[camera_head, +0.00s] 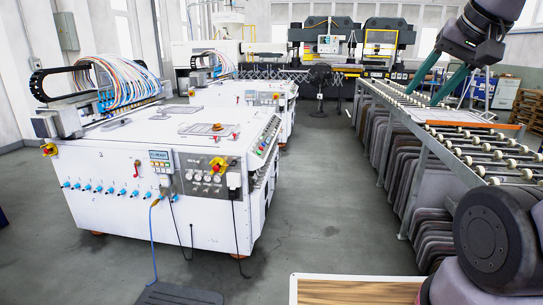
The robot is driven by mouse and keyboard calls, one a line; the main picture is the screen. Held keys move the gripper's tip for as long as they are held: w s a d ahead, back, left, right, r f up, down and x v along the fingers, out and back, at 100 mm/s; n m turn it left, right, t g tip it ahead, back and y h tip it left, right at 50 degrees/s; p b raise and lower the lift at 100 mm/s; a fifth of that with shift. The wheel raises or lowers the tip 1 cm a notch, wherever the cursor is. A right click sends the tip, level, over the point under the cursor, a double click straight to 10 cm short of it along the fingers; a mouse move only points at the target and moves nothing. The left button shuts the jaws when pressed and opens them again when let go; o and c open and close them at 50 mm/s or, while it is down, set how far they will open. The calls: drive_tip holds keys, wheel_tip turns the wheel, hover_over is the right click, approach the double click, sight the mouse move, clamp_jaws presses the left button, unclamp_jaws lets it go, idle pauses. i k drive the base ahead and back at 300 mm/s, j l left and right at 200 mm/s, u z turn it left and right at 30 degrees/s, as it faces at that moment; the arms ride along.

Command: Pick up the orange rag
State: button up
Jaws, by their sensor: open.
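My gripper (421,98) is at the upper right, pointing down and to the left. Its two teal fingers are spread apart with nothing between them. It appears in front of or above the roller conveyor (484,150). A thin, flat thing with an orange edge (475,125) shows on the conveyor, to the right of and below the fingertips. I cannot tell whether it is the orange rag. No other clear orange cloth shows, and my arm hides part of the right side.
A large white machine (130,215) with hoses and knobs stands at the left. Several grey panels (400,180) stand under the conveyor. A wood-topped surface (355,292) is at the bottom edge. The grey floor (325,200) between machine and conveyor is clear.

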sight(216, 127)
drive_tip(key=i+j+u, duration=0.2)
drive_tip(key=i+u, duration=0.2)
drive_tip(key=i, duration=0.3)
drive_tip(key=i+u, duration=0.45)
drive_tip(key=i, duration=0.3)
drive_tip(key=i+j+z, duration=0.1)
drive_tip(key=i, duration=0.4)
drive_tip(key=i+j, duration=0.35)
drive_tip(key=i, duration=0.15)
drive_tip(key=i+j+z, duration=0.15)
drive_tip(key=i, duration=0.35)
